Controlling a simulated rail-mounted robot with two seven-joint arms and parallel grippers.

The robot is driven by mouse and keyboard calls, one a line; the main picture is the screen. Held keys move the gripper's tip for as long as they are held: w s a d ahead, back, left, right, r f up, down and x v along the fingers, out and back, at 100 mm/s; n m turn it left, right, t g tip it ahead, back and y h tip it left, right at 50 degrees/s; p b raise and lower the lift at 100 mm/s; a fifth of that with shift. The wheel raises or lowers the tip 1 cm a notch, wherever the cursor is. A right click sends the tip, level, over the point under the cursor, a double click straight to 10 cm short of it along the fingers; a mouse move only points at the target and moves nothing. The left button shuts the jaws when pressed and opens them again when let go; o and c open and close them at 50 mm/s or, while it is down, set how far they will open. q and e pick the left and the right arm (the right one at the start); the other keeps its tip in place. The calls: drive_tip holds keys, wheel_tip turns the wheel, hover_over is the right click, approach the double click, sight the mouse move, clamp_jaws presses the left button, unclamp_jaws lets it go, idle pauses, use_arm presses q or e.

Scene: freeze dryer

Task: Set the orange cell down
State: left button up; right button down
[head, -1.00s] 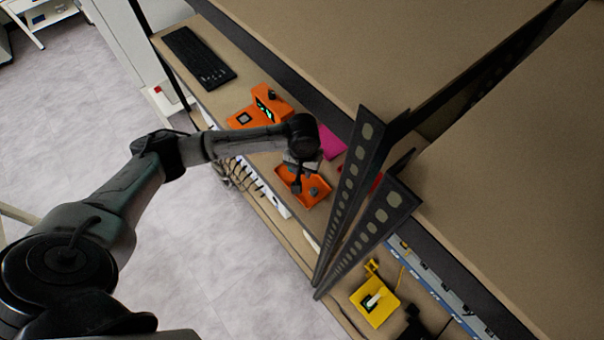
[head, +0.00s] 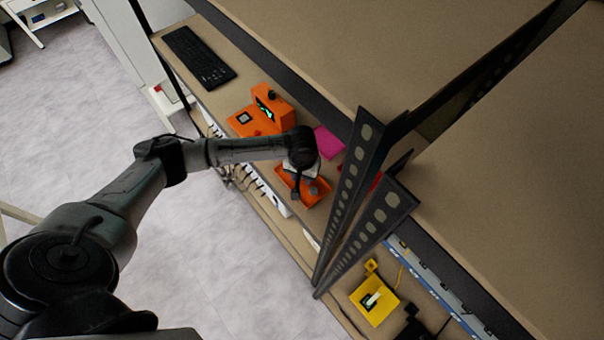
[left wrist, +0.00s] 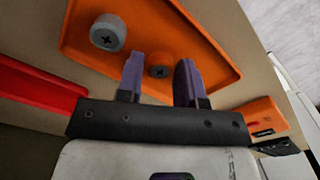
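An orange tray (head: 318,198) lies on the bench, and it also fills the upper part of the left wrist view (left wrist: 205,45). My left gripper (left wrist: 158,62) points at the tray, with its two purple fingers apart. A small round cell (left wrist: 160,72) with a dark cross on its end and an orange rim shows between the fingers, with a gap visible on both sides. It appears to rest on the tray floor. A grey round cell (left wrist: 107,33) with a cross stands in the tray beside the left finger. My right gripper is not in view.
An orange device (head: 266,108) with a green display stands behind the tray. A magenta item (head: 328,142) lies close by, and dark perforated shelf brackets (head: 352,185) rise just right of the tray. A yellow holder (head: 374,301) and a keyboard (head: 198,57) are farther off.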

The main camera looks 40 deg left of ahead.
use_arm(q)
drive_tip(key=o, duration=0.3)
wheel_tip(320, 180, up, 12)
drive_tip(key=s+d+f+m, duration=0.1)
drive_tip(key=d+f, duration=0.1)
drive_tip(key=s+d+f+m+h, duration=0.1)
drive_tip(key=s+d+f, duration=0.1)
drive_tip(key=d, duration=0.1)
drive_tip(key=s+d+f+m, duration=0.1)
drive_tip(key=s+d, duration=0.1)
drive_tip(key=d, duration=0.1)
drive_tip(key=shift+s+f+m+t, duration=0.2)
drive_tip(key=shift+f+m+t, duration=0.2)
drive_tip(key=s+d+f+m+t+h, duration=0.1)
drive_tip(key=s+d+f+m+t, duration=0.2)
drive_tip(key=s, duration=1)
drive_tip(key=s+a+f+y, duration=0.1)
drive_tip(key=s+a, duration=0.2)
drive_tip(key=s, duration=0.4)
drive_tip(key=shift+a+y, duration=0.2)
drive_tip(key=shift+y, duration=0.2)
